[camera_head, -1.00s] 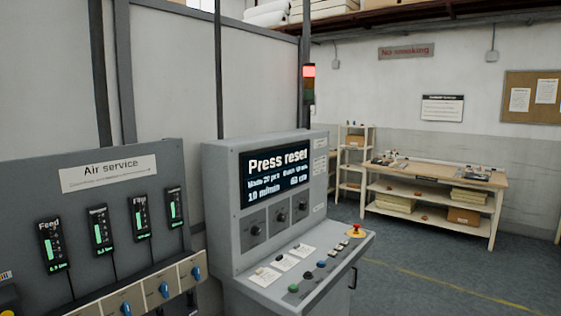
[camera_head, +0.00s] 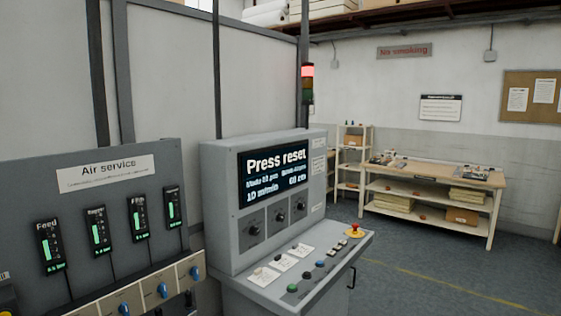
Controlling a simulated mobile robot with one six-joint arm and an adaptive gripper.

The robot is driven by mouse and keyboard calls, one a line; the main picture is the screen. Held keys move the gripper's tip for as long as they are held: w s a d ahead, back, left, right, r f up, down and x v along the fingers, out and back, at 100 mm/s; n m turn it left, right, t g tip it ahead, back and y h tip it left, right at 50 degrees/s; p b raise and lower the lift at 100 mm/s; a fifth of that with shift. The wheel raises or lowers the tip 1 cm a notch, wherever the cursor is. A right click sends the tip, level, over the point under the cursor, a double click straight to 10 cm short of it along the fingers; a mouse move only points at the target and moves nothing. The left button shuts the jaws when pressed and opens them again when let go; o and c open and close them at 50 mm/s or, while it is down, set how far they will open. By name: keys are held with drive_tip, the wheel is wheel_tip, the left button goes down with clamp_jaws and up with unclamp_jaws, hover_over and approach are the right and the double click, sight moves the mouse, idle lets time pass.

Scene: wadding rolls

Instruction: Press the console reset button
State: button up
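A grey console (camera_head: 220,215) stands in the middle of the head view. Its dark screen (camera_head: 272,175) reads "Press reset". Its sloped desk carries a row of buttons: a green button (camera_head: 292,288) in front, then a dark one (camera_head: 307,274), a blue button (camera_head: 320,264) and another dark one (camera_head: 331,259). A red mushroom button on a yellow base (camera_head: 355,230) sits at the far right corner. The labels by the buttons are too small to read, so I cannot tell which is the reset. My gripper is not in view.
An air service panel (camera_head: 85,178) with gauges and blue-knobbed valves (camera_head: 162,290) stands left of the console. A signal tower (camera_head: 308,72) shows a red light. A wooden workbench (camera_head: 440,172) and shelf stand at the back right. The floor (camera_head: 420,275) right of the console is clear.

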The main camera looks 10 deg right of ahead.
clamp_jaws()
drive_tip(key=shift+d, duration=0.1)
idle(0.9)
